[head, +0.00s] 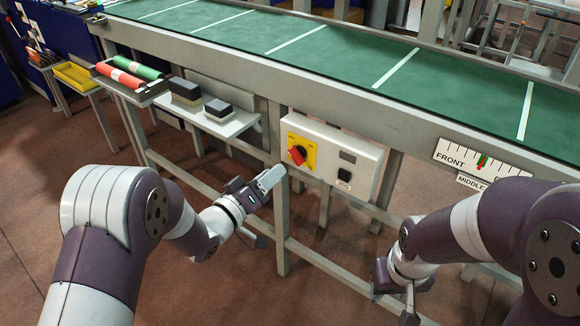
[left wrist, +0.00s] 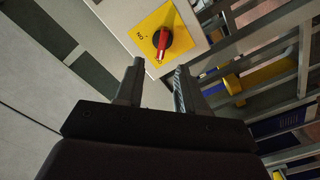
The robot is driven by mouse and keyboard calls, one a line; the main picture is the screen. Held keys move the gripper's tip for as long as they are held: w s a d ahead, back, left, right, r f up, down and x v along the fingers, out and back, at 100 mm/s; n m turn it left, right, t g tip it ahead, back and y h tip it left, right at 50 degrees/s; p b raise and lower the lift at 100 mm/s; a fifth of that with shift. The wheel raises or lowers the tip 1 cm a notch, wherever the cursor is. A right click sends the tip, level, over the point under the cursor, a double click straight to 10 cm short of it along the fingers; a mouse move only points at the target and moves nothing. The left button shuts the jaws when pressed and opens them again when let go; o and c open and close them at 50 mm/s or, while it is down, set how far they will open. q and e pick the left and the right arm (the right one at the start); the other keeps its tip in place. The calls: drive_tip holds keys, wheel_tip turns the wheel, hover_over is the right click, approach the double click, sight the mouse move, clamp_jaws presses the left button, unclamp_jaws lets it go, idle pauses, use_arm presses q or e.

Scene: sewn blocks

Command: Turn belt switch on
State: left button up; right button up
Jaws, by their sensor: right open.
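The belt switch (head: 297,155) is a red rotary knob on a yellow plate, on the front of a pale control box (head: 340,150) under the conveyor. It also shows in the left wrist view (left wrist: 161,42), with lettering on the plate beside it. My left gripper (head: 274,177) is just left of and below the switch in the head view. In the left wrist view its two fingers (left wrist: 160,88) are apart with nothing between them, and the knob is beyond the tips, not touched. My right gripper (head: 410,312) hangs low at the lower right, largely hidden by its wrist.
A black JOG button (head: 344,175) is on the same box. The green conveyor belt (head: 330,50) runs above. A shelf with dark blocks (head: 217,108) and a tray with red and green rolls (head: 120,75) are to the left. Metal legs (head: 279,220) stand below.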

sight(292, 157)
use_arm(q)
drive_tip(key=b+x, duration=0.1)
drive_tip(key=x, duration=0.6)
drive_tip(key=shift+w+d+f, duration=0.1)
drive_tip(key=shift+w+d, duration=0.05)
drive_tip(key=shift+w, duration=0.25)
clamp_jaws()
